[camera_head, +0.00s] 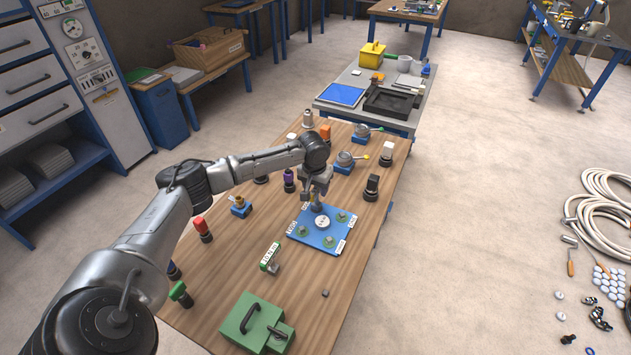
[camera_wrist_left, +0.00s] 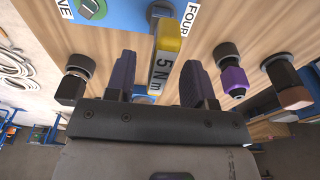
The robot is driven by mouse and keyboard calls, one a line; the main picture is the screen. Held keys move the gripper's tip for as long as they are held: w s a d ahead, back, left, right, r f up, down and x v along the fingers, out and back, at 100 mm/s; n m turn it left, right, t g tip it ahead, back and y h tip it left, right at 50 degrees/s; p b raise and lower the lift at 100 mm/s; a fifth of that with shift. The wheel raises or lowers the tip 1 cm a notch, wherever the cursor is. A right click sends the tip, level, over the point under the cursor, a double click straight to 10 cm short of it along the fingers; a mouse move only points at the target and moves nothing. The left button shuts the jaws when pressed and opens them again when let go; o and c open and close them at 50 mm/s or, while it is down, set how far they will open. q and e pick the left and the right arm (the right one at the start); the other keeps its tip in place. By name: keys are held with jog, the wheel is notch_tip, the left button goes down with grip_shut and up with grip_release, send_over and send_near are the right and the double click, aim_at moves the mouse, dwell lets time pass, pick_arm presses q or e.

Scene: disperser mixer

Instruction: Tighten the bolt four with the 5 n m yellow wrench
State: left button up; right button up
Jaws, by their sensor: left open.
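In the left wrist view a yellow wrench (camera_wrist_left: 163,68) marked "5 Nm" is between the two dark fingers of my left gripper (camera_wrist_left: 158,82). In the head view the left gripper (camera_head: 317,190) is over the far corner of the blue plate (camera_head: 318,242) and hides the wrench there. My right gripper is out of view.
A green-labelled tool (camera_head: 270,258) stands near the plate. A green box (camera_head: 250,320) is at the table's near end. Several coloured tools in dark holders, including a red one (camera_head: 202,228), stand around. The wood right of the plate is partly clear.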

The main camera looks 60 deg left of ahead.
pick_arm(q)
jog(key=shift+f, duration=0.45)
